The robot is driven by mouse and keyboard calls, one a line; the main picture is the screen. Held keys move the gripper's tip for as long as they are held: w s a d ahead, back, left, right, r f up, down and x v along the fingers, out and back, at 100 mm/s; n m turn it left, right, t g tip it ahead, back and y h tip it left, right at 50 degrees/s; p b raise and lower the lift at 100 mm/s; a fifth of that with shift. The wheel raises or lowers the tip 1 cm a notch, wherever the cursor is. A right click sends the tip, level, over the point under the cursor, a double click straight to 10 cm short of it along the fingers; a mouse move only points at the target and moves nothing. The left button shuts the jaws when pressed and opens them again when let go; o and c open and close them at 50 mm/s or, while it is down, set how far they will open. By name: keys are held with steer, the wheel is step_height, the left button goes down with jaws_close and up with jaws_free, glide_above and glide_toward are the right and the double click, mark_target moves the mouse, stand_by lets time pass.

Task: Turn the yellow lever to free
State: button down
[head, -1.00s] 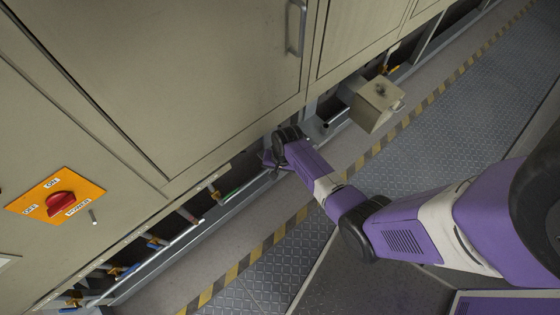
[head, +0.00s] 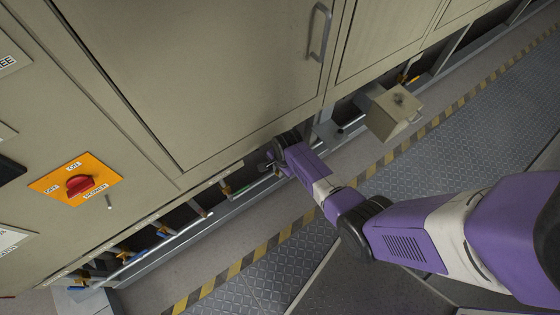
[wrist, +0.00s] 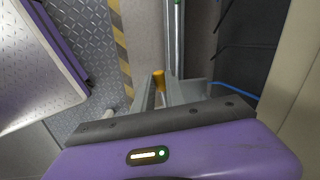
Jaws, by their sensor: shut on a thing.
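In the wrist view a yellow piece (wrist: 158,78), which looks like the yellow lever, sits between the tips of my gripper (wrist: 160,90). The fingers are close together on it, and its lower part is hidden by them. In the head view my gripper (head: 271,165) reaches into the low opening under the cabinet door. The lever there is hidden by the wrist and the cabinet edge, so I cannot tell its angle.
An orange power switch plate (head: 75,180) with a red knob is on the cabinet at left. Several pipes with blue-handled valves (head: 122,253) run low at left. A beige box (head: 393,112) juts out right of my gripper. The striped floor line (head: 240,262) borders open metal flooring.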

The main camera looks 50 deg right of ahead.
stand_by(0.3)
steer(key=c, duration=1.4)
jaws_free()
steer(key=shift+o, duration=0.2)
steer(key=shift+r, duration=0.1)
step_height(320, 180, up, 8)
steer(key=s+p, duration=0.1)
steer(key=shift+f+p, duration=0.25)
steer(key=shift+p, duration=0.15)
steer(key=shift+s+a, duration=0.1)
steer(key=shift+s, duration=0.05)
